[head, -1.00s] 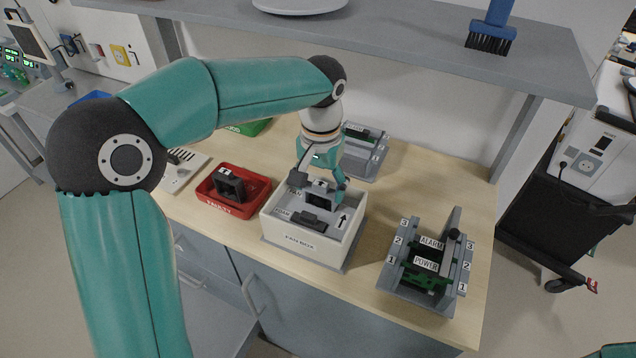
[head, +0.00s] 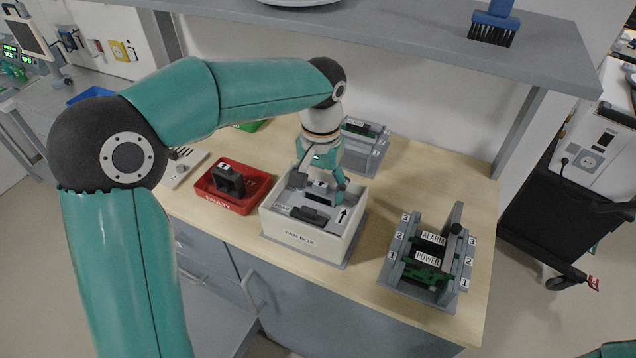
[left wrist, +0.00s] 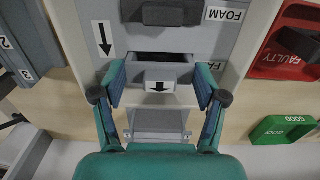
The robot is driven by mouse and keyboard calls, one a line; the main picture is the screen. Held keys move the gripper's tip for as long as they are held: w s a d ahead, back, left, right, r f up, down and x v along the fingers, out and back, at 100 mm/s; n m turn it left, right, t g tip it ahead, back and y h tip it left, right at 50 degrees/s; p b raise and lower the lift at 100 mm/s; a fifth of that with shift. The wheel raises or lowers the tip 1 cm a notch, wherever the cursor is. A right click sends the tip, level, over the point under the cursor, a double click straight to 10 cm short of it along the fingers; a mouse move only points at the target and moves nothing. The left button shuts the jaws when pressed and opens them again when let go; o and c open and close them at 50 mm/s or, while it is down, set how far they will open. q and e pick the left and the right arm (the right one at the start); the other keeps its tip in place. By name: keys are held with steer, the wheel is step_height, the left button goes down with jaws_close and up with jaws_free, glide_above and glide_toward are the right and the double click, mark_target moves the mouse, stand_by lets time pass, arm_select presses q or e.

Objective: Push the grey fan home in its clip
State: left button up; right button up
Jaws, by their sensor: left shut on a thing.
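The grey fan (head: 320,193) is low in the far part of the white fan box (head: 313,238), with its arrow label up. It also shows in the left wrist view (left wrist: 170,74), beside a dark gap in the grey insert. My left gripper (head: 320,187) is shut on the fan, with one finger on each side. The clip itself is hidden, so I cannot tell how deep the fan sits. Only a piece of my right arm shows at the bottom right corner; its gripper is out of view.
A red faulty tray (head: 233,203) with a dark part stands left of the box. A card rack (head: 425,270) with alarm and power boards stands at right. Another grey rack (head: 366,150) stands behind. A shelf (head: 400,35) hangs overhead. Bare bench lies between box and card rack.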

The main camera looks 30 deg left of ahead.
arm_select(q)
steer(key=shift+f+b, duration=0.5)
steer(key=shift+f, duration=0.2)
stand_by(0.9)
steer(key=o, duration=1.2)
step_height(320, 180, up, 7)
steer(key=p, duration=0.6)
